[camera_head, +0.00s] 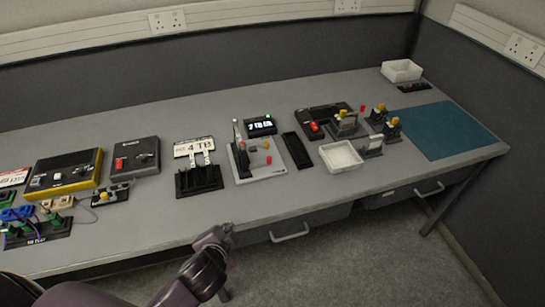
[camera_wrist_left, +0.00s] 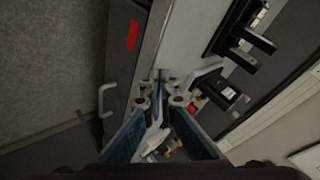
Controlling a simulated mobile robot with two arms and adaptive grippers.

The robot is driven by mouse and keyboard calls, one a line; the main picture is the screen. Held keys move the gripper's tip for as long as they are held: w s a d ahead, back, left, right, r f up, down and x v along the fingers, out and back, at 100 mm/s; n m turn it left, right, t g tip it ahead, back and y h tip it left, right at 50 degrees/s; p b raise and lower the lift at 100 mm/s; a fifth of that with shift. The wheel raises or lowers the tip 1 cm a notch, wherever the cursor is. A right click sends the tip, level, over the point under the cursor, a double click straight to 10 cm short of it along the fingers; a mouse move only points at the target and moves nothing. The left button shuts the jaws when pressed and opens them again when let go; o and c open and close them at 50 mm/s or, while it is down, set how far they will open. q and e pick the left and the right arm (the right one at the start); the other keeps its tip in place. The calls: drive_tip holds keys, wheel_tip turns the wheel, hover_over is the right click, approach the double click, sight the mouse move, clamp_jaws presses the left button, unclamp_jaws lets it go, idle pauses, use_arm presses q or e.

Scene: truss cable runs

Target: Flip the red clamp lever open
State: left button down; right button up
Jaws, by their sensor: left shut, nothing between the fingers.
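A pale base plate (camera_head: 262,172) near the middle of the bench carries a dark upright fixture (camera_head: 239,145) with small red and yellow parts. One small red part (camera_head: 268,160) sits low on its right side. These are too small to tell for sure which is the clamp lever, or whether it is open. My left gripper (camera_head: 226,229) is shut and empty in front of the bench edge, nearer to me than the plate and touching nothing that I can see. In the left wrist view its fingers (camera_wrist_left: 160,101) point towards the bench edge. My right gripper is not in view.
A black rack (camera_head: 199,181) stands left of the plate and a black tray (camera_head: 297,151) right of it. A white bin (camera_head: 341,157) and several small fixtures lie further right. A drawer handle (camera_head: 290,234) sticks out below the edge. The bench front strip is clear.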

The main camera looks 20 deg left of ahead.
sight(269, 162)
use_arm(q)
drive_tip(key=w+m, duration=0.1)
drive_tip(key=w+r+m+t, duration=0.1)
drive_tip(key=w, duration=0.1)
drive_tip(key=w+m+t, duration=0.1)
drive_tip(key=w, duration=0.1)
drive_tip(key=shift+w+r, duration=0.15)
drive_tip(key=shift+r, duration=0.1)
drive_tip(key=w+m+t+h, duration=0.1)
drive_tip(key=m, duration=0.1)
drive_tip(key=w+d+r+m+t, duration=0.1)
drive_tip(key=w+m, duration=0.1)
drive_tip(key=w+d+r+m+t+h, duration=0.1)
drive_tip(key=w+m, duration=0.1)
drive_tip(key=shift+d+r+h, duration=0.15)
drive_tip(key=shift+r+h, duration=0.1)
drive_tip(key=shift+h, duration=0.05)
drive_tip(key=shift+w+d+m, duration=0.15)
drive_tip(key=shift+w+m, duration=0.05)
drive_tip(key=shift+m, duration=0.4)
drive_tip(key=x, duration=0.4)
drive_tip(key=p+x, duration=0.1)
drive_tip(key=x, duration=0.4)
drive_tip(key=r+p+x, duration=0.1)
drive_tip(key=x, duration=0.3)
drive_tip(key=shift+w+d, duration=0.15)
drive_tip(key=shift+w, duration=0.35)
